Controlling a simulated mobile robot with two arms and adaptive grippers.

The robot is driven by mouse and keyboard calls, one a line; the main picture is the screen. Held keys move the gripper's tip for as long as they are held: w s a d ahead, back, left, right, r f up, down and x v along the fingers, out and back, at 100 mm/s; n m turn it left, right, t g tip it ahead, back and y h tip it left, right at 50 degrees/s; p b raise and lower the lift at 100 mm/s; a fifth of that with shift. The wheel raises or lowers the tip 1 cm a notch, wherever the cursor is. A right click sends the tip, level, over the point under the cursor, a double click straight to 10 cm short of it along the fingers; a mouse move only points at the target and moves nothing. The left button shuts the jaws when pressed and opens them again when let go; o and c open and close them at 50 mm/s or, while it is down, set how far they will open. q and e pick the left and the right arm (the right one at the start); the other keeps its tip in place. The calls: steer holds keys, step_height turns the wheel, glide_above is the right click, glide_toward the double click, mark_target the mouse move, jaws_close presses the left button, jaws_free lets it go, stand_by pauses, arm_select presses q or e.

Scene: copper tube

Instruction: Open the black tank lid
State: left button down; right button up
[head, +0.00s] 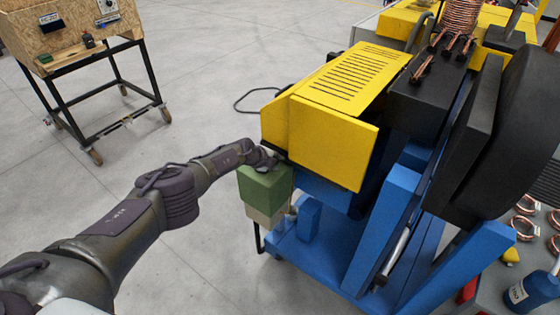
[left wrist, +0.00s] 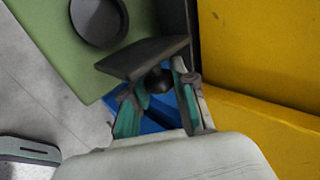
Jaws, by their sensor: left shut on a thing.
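The green tank (head: 266,187) stands beside the yellow machine, and its green top (left wrist: 45,45) fills the upper left of the left wrist view. A dark round opening or disc (left wrist: 98,20) shows on that top. My left gripper (head: 268,160) is at the tank's upper edge. In the left wrist view my left gripper (left wrist: 160,92) is shut on the knob (left wrist: 158,80) of a flat black lid (left wrist: 145,58). The lid is tilted and beside the round dark area, not over it. Whether it still joins the tank is unclear. My right gripper is not in view.
The yellow machine housing (head: 320,140) is close to the right of my left gripper, above a blue frame (head: 385,225). A wooden box on a wheeled cart (head: 80,45) stands at the upper left. The floor between is clear.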

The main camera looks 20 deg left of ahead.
arm_select(q)
steer(key=shift+d, duration=0.15)
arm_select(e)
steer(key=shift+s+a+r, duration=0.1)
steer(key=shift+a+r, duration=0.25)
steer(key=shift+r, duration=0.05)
arm_select(q)
steer(key=shift+f, duration=0.1)
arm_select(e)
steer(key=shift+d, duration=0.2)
arm_select(q)
steer(key=c, duration=0.9)
jaws_free()
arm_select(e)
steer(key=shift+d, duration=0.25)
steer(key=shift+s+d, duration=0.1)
arm_select(q)
steer(key=shift+y, duration=0.3)
